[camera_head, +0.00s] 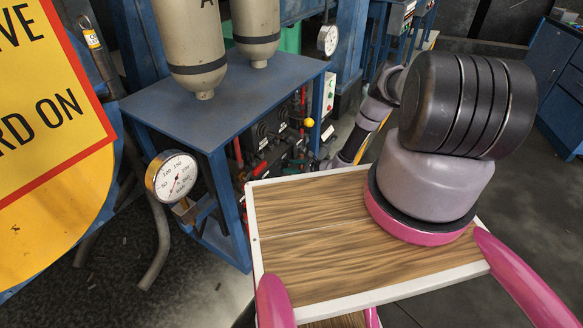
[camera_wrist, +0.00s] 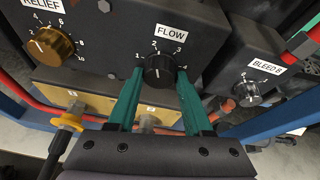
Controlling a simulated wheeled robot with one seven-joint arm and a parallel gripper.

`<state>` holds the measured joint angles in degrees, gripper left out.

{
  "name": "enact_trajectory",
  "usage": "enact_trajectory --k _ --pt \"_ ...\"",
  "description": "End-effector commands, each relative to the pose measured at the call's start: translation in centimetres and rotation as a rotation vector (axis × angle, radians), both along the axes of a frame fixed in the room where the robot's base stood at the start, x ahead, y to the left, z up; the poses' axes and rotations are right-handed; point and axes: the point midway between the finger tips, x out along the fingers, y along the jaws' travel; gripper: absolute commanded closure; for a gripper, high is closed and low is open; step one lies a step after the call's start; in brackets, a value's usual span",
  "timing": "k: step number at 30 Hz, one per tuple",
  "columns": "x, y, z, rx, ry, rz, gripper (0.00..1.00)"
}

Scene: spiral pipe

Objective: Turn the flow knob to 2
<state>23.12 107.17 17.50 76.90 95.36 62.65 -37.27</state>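The black flow knob (camera_wrist: 159,70) is on a dark panel under a white FLOW label (camera_wrist: 171,33) in the wrist view. White numbers 1 to 4 run around its upper side. A small light mark shows on its face, but I cannot tell exactly which number it points to. My gripper (camera_wrist: 160,73) has its two teal fingers spread on the left and right of the knob. They look slightly apart from it; contact is not clear.
A brown RELIEF knob (camera_wrist: 50,46) is left of the flow knob, and a BLEED B knob (camera_wrist: 248,92) is right. A yellow fitting (camera_wrist: 69,122) sits below left. In the head view, a blue table (camera_head: 190,110) with tanks and a pressure gauge (camera_head: 172,177) stands beside the panel.

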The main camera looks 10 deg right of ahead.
Motion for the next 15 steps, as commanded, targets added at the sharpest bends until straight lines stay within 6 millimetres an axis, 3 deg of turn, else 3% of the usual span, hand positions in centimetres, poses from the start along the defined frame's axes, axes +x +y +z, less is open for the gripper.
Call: enact_trajectory --k 15 --pt "-0.07 -0.01 -0.02 -0.094 -0.094 0.0 1.0"
